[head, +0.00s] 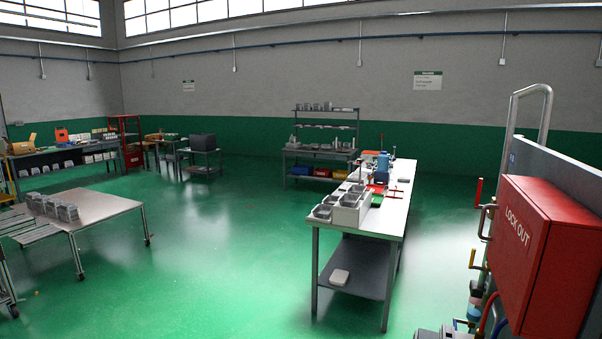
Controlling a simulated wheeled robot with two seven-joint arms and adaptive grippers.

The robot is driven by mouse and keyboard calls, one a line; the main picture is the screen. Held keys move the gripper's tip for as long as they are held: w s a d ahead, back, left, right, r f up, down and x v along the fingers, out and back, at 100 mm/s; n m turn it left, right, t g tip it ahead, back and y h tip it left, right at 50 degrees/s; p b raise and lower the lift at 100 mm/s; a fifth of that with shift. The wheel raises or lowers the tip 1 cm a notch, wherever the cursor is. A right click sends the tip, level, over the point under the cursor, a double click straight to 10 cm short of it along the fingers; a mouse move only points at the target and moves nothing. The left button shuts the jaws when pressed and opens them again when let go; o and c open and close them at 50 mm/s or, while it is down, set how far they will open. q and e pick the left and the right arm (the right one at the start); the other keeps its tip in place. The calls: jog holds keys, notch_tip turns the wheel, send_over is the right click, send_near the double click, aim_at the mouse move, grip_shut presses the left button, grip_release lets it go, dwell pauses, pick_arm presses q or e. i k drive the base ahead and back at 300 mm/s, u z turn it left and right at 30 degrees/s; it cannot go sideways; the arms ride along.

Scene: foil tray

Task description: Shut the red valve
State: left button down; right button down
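A red lever handle (479,192) stands upright at the left edge of the panel on the right; it appears to be the red valve's handle. The valve body behind it is mostly hidden, as the panel is seen nearly edge-on. Below it are a brass-coloured pipe (487,221), a yellow handle (473,258) and a blue handle (463,323). Neither of my grippers can be made out in the head view.
A red LOCK OUT box (545,258) juts from the panel (575,160), which has a grey tube rail (530,92). A white workbench (395,215) with trays and tools stands in the middle. A steel table (95,215) stands left. Green floor (235,255) between them is clear.

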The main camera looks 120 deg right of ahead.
aim_at(477, 206)
jog(key=u, duration=0.05)
jog(key=k, duration=0.85)
jog(key=z, duration=4.85)
